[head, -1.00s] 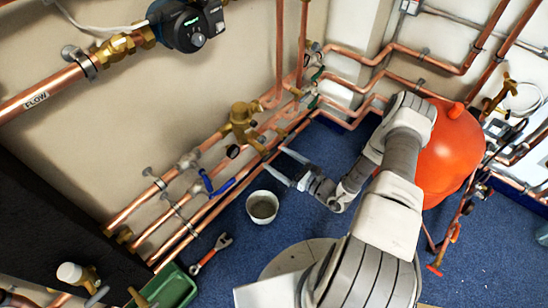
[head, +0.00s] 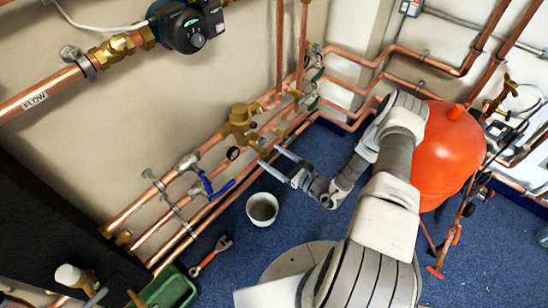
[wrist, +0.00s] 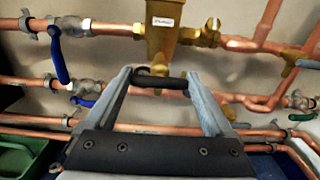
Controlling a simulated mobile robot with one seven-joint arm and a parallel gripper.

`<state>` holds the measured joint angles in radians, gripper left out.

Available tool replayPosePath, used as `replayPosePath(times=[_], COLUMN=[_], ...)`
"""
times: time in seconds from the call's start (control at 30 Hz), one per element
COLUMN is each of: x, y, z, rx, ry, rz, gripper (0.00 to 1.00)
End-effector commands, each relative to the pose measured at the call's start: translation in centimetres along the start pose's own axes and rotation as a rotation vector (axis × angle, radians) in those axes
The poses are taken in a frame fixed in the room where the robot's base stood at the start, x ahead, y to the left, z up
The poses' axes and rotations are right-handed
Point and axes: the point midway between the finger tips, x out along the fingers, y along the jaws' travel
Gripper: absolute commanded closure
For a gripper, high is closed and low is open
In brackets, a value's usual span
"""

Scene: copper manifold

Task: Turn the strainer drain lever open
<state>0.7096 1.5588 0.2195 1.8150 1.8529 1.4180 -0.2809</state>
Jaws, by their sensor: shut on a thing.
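The brass strainer (head: 240,118) sits on the wall pipework. In the wrist view the labelled strainer body (wrist: 162,38) hangs at the top centre. Below it, the dark drain lever (wrist: 158,83) lies crosswise, roughly level in the picture, beside a small brass fitting. My gripper (head: 270,156) is at the pipes just below the strainer; it also shows in the wrist view (wrist: 158,80). Its two fingers stand apart with the lever spanning between them, shut on its ends. In the head view the fingers hide the lever.
Blue-handled valves (head: 208,186) are on the pipes to the left. A red tank (head: 450,150) stands right of my arm.

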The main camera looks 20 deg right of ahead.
Motion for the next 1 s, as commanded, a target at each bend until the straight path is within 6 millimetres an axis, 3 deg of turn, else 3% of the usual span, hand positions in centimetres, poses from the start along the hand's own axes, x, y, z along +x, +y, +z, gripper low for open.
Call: replayPosePath(times=[0.37, 1.0], x=[-0.10, -0.12], y=[0.05, 0.29], z=[-0.06, -0.11], rx=[-0.104, -0.676], ry=[0.002, 0.003], rz=[-0.002, -0.002], gripper=[0.68, 0.68])
